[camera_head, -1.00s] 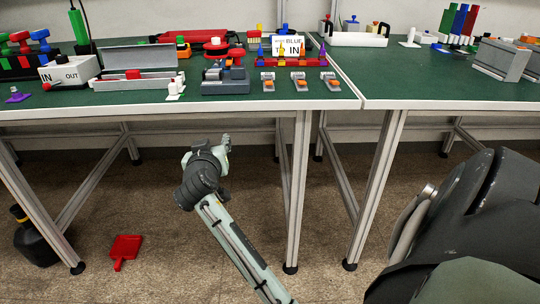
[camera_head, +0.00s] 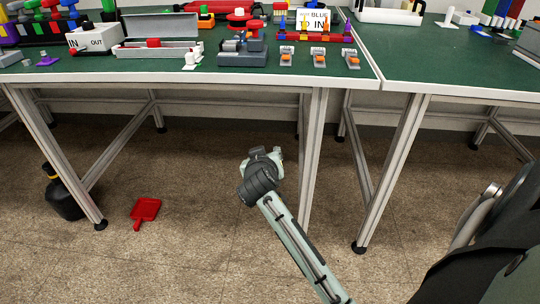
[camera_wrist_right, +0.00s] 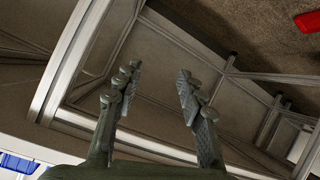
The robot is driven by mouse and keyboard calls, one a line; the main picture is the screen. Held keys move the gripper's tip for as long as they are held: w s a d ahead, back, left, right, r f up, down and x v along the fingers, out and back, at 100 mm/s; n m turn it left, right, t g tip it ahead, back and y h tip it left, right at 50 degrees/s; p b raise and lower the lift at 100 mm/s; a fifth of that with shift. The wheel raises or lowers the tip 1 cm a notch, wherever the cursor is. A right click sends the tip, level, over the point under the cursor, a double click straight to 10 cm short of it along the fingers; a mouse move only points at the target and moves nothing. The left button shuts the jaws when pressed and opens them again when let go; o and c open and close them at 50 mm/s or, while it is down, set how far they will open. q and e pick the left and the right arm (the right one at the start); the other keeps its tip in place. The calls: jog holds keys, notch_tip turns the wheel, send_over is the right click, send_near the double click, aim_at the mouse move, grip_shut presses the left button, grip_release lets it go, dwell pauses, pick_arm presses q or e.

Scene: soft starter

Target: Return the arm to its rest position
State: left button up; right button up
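My right arm (camera_head: 300,245) reaches up from the bottom of the head view, in front of the workbench and below its top. Its gripper is mostly hidden behind the dark wrist in that view. In the right wrist view my right gripper (camera_wrist_right: 158,76) has its fingers wide apart with nothing between them. Bench frame and floor show beyond the fingers. My left gripper is in neither view.
The green-topped bench (camera_head: 405,60) carries a grey device (camera_head: 242,50), an IN/OUT box (camera_head: 95,38) and small clips (camera_head: 287,57). Bench legs (camera_head: 312,150) stand close behind the arm. A red dustpan (camera_head: 146,210) and black bottle (camera_head: 62,195) are on the floor.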

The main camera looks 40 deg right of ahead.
dwell(0.4)
pick_arm(q)
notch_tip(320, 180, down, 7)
jog(key=p, duration=0.1)
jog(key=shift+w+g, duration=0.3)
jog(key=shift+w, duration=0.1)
pick_arm(e)
jog(key=s+a+f+n+g+y, duration=0.2)
jog(key=s+a+f+g+y, duration=0.1)
jog(key=s+f, duration=0.8)
jog(key=s+a+f+n+g+y, duration=0.3)
jog(key=s+a+f, duration=0.2)
jog(key=s+f, duration=0.6)
jog(key=shift+s+a+f+n+g, duration=0.15)
jog(key=shift+s+f+n+g, duration=0.2)
jog(key=shift+s, duration=0.7)
jog(key=shift+r, duration=0.1)
jog(key=shift+c, duration=0.4)
